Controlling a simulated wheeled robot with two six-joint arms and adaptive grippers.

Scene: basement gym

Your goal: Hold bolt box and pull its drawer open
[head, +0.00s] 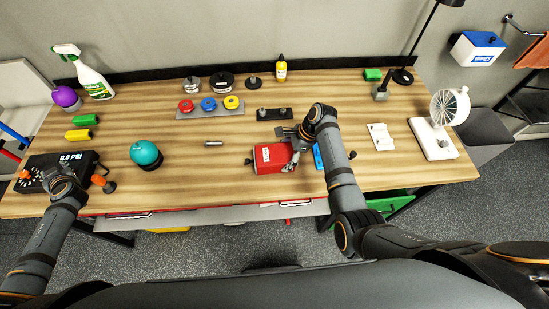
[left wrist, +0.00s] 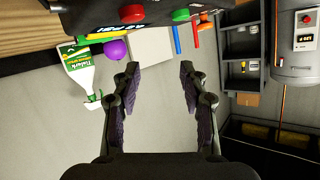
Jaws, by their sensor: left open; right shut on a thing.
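The bolt box, a red box (head: 268,158) with a small white label, sits on the wooden table near its front edge, right of centre. My right gripper (head: 291,155) is at the box's right end, shut on it. The gripper hides part of that end, and I cannot make out the drawer or whether it is open. My left gripper (head: 66,183) is far off to the left, over a black pressure gauge unit. In the left wrist view it shows open and empty (left wrist: 160,72).
The gauge unit (head: 45,172) reads 0.0 PSI. A teal ball (head: 145,152) and a small metal cylinder (head: 214,143) stand left of the box. A blue item (head: 318,158) lies beside my right arm. A white fan (head: 437,138) is at right. Bare table lies between cylinder and box.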

